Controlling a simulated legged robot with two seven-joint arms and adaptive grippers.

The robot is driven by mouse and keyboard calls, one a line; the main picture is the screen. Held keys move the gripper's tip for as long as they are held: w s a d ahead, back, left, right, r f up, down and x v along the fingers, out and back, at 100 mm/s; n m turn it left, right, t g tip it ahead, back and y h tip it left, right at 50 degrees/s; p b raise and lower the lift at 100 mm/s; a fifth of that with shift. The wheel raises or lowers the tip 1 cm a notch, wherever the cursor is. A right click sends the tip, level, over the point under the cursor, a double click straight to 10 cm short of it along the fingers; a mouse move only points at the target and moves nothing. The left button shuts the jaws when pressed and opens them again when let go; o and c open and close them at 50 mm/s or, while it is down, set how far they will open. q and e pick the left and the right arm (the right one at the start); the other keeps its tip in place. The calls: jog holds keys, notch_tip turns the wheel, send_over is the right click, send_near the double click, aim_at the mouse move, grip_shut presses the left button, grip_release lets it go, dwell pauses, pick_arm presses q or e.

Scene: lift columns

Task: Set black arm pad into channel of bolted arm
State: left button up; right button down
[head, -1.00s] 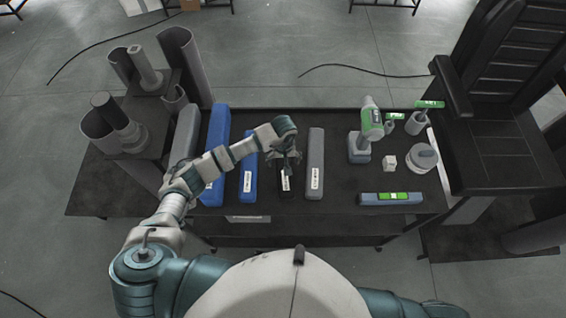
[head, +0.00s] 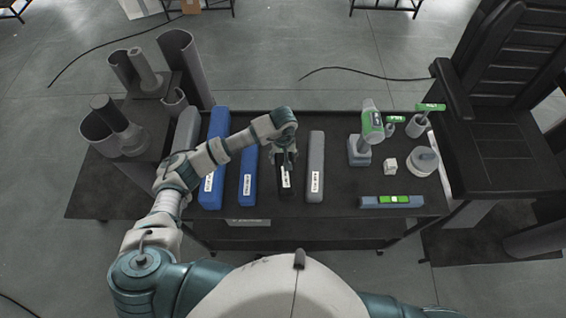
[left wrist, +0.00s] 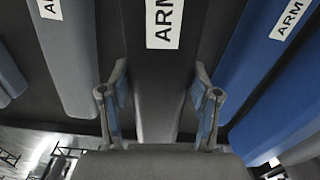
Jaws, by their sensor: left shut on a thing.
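The black arm pad (head: 286,188), with a white label, lies on the dark bench between a blue pad and a grey pad. It also shows in the left wrist view (left wrist: 158,75), running between the fingers. My left gripper (head: 286,158) is over the pad's far part, shut on it, with one finger on each side (left wrist: 158,105). The pad still appears to lie on the bench. A dark seat at the right has an arm (head: 453,92) on its near-left side; I cannot make out a channel in it. My right gripper is out of view.
A blue pad (head: 249,177) and a grey pad (head: 315,165) lie close on either side. A green-and-grey drill (head: 371,125), a white cube (head: 390,165) and a level (head: 391,201) stand or lie to the right. Grey tubes (head: 185,65) stand at the left.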

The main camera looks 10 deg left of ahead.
aim_at(283, 157)
pick_arm(q)
notch_tip(283, 157, up, 8)
jog(key=shift+r, duration=0.2)
jog(key=shift+s+f, duration=0.1)
dwell(0.4)
